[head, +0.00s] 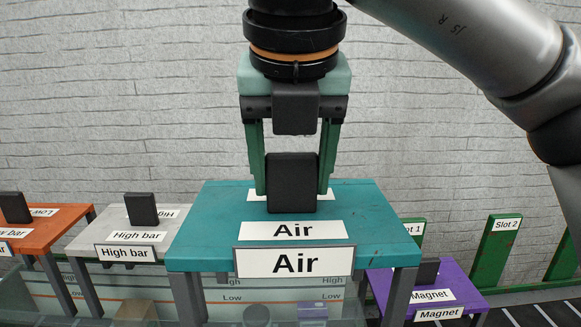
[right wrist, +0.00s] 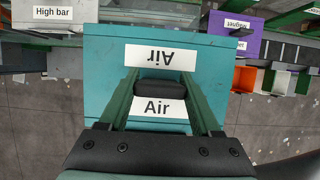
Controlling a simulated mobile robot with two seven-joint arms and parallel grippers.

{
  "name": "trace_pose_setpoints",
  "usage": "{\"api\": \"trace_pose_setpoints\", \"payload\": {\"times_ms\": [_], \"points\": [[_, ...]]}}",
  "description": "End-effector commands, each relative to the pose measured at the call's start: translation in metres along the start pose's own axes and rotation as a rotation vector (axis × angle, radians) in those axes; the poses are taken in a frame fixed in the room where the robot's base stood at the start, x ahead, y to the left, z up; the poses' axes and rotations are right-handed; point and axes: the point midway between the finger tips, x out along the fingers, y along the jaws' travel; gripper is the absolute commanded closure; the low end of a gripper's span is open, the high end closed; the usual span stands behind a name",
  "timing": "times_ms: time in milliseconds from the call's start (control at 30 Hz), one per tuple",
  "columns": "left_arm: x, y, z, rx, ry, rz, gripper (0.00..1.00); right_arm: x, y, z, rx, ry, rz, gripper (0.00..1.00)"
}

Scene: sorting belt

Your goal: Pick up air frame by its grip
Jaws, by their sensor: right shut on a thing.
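The air frame (head: 365,209) is a teal table-like piece with grey legs and white "Air" labels. It stands large in the middle of the head view, and its teal top (right wrist: 215,60) fills the middle of the right wrist view. A black block-shaped grip (head: 292,183) rises from its top. My right gripper (head: 292,190) points straight down with its green fingers on both sides of the grip, shut on it. In the right wrist view the grip (right wrist: 160,89) sits between the two fingers. My left gripper is not in view.
The white high bar frame (head: 95,238) and an orange frame (head: 50,233) stand to the left. The purple magnet frame (head: 470,300) stands at the lower right. Green slot posts, one labelled Slot 2 (head: 497,255), are behind on the right. A grey brick wall closes the back.

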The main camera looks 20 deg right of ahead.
Motion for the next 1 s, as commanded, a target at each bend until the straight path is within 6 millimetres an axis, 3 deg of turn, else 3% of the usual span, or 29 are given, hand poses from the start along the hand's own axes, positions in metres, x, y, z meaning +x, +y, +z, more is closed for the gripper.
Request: {"api": "trace_pose_setpoints", "payload": {"times_ms": [800, 1000], "points": [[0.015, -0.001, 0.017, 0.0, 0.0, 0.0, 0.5, -0.044, 0.0, -0.108, 0.0, -0.005, 0.002, 1.0], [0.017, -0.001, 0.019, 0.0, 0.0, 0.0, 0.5, -0.053, 0.0, -0.128, 0.001, -0.002, 0.003, 1.0]]}}
